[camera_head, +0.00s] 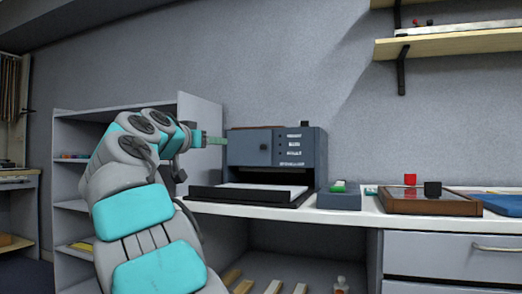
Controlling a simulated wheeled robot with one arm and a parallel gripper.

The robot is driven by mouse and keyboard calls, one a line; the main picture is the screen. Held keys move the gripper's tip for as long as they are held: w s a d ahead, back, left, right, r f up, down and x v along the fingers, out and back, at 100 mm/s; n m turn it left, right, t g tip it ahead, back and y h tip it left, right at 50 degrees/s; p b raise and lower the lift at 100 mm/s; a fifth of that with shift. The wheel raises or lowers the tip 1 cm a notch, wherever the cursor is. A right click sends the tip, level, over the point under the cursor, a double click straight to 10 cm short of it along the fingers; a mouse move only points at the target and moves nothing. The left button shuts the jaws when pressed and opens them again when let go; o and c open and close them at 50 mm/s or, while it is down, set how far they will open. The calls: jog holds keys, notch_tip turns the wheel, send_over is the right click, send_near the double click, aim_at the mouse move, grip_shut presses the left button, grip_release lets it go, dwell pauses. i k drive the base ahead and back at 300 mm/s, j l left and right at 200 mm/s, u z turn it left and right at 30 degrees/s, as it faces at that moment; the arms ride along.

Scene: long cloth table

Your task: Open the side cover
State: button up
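A dark blue-grey machine (305,148) stands on the white counter, with a front opening and a tray at its base. A flat panel with a small dark knob (264,147) covers the left part of its upper front and looks closed. I cannot tell whether this panel is the side cover. The machine's left side is hardly visible from here. My gripper (216,141) is level with the machine's upper part, at its left edge, pointing right. Its fingertips are small, and I cannot tell whether they touch the machine or are open.
A blue-grey box with a green top (339,193) sits right of the machine. Farther right, a brown-framed board (420,203) carries a red cup (410,179) and a black cup (433,188). A grey shelf unit (200,112) stands behind my arm. Wall shelves (450,43) hang at upper right.

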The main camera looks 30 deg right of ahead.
aim_at(249, 147)
jog(key=i+l, duration=0.2)
jog(key=l, duration=0.2)
jog(key=i+l, duration=0.2)
jog(key=l, duration=0.2)
jog(key=i+l, duration=0.2)
jog(key=l, duration=0.2)
